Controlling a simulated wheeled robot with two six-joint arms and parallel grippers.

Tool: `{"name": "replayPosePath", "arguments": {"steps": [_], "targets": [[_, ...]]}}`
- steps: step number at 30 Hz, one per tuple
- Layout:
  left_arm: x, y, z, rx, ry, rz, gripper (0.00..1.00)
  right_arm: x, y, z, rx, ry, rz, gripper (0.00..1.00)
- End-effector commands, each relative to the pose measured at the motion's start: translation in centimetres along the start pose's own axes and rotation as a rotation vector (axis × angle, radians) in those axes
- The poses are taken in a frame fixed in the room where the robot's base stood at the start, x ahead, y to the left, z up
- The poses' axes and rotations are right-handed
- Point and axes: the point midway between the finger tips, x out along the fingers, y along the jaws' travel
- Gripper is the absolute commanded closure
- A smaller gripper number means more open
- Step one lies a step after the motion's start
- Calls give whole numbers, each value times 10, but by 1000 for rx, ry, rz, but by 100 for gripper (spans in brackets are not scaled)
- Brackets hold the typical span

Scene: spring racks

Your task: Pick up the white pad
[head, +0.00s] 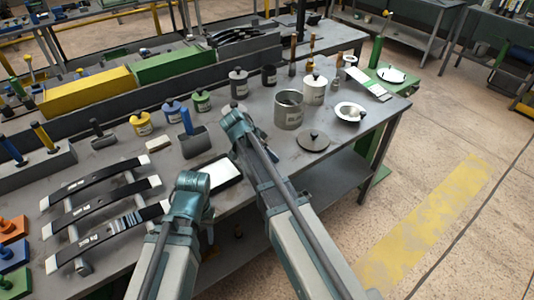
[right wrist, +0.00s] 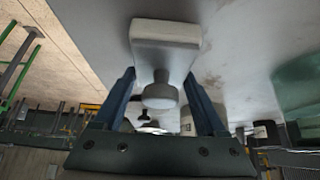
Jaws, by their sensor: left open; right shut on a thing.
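The white pad (right wrist: 165,35) is a pale, rounded block with a round grey knob (right wrist: 160,93) on it, in the right wrist view. My right gripper (right wrist: 162,78) is shut on it, with one blue finger on each side of the knob. I cannot tell whether the pad touches the bench. In the head view my right arm hides this gripper and most of what it holds.
A grey can (head: 289,110) and a dark round lid (head: 313,140) stand right of my right arm. Colored pots (head: 141,123) line the back. A rack with black curved strips (head: 95,210) fills the left. A white rectangular tray (head: 225,172) lies between my arms.

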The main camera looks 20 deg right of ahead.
Motion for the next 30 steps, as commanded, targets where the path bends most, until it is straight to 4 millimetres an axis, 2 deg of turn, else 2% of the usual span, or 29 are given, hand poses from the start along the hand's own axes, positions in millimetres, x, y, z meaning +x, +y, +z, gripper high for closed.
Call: {"name": "replayPosePath", "arguments": {"steps": [8, 18, 23, 30], "targets": [[-33, -3, 2, 0, 0, 0, 50, -28, 0, -18, 0, 0, 1, 82], [-85, -8, 5, 0, 0, 0, 50, -72, 0, -46, 0, 0, 2, 82], [-96, -9, 6, 0, 0, 0, 50, -81, 0, -52, 0, 0, 2, 82], [-95, -9, 6, 0, 0, 0, 50, -81, 0, -52, 0, 0, 2, 82]]}}
